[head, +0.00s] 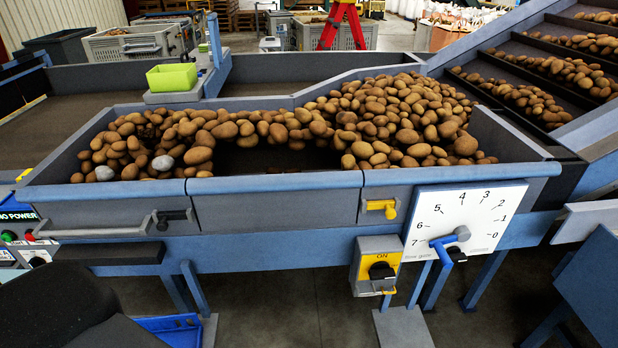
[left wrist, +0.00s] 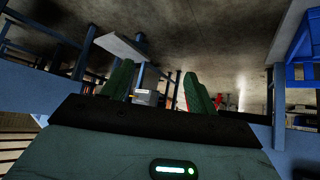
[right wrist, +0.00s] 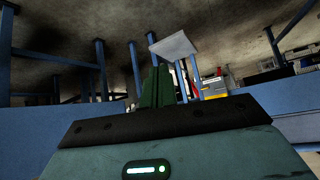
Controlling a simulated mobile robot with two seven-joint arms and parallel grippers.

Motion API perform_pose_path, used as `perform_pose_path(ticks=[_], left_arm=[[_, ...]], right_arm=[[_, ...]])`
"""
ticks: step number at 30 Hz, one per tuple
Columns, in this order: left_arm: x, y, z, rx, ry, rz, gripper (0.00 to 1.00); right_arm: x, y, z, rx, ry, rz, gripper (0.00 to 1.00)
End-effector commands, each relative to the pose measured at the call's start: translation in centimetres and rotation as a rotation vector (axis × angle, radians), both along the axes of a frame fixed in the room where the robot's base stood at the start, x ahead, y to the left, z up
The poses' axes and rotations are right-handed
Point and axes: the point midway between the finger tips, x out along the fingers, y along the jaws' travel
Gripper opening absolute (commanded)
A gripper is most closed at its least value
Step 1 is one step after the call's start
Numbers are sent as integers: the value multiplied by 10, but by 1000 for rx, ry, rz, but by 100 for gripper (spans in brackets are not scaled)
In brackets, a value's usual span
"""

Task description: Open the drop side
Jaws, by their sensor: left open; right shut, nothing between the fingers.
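The drop side (head: 275,205) is the grey middle panel in the front wall of the potato table, upright between two seams. At its right seam is a yellow latch (head: 382,207) on the fixed panel. At its left seam is a dark latch (head: 172,217), beside a grey rail handle (head: 100,230). Neither latch's locking state is clear. My left gripper (left wrist: 160,90) is open and empty in the left wrist view. My right gripper (right wrist: 157,87) is shut and empty in the right wrist view. Neither gripper shows in the head view, and both look away from the panel.
Potatoes (head: 390,120) heap behind the panel, with a bare dark patch behind its middle. Below hang a yellow switch box (head: 378,265) and a white dial plate (head: 465,215) with a lever. A blue crate (head: 175,328) is at lower left. Blue legs stand under the table.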

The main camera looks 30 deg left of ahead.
Motion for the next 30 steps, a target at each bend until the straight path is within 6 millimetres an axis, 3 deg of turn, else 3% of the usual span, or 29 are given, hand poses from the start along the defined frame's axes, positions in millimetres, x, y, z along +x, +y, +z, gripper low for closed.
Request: perform_pose_path(ticks=[10,18,23,30], left_arm=[[-26,11,-3,70,303,-10,59],[-25,23,10,147,410,-32,59],[9,36,25,243,355,-60,59],[85,48,55,388,111,-109,59]], right_arm=[[-23,1,-32,0,69,1,0],[-31,2,-46,3,92,0,0],[-33,3,-52,7,100,-2,0],[-32,5,-56,10,102,-4,0]])
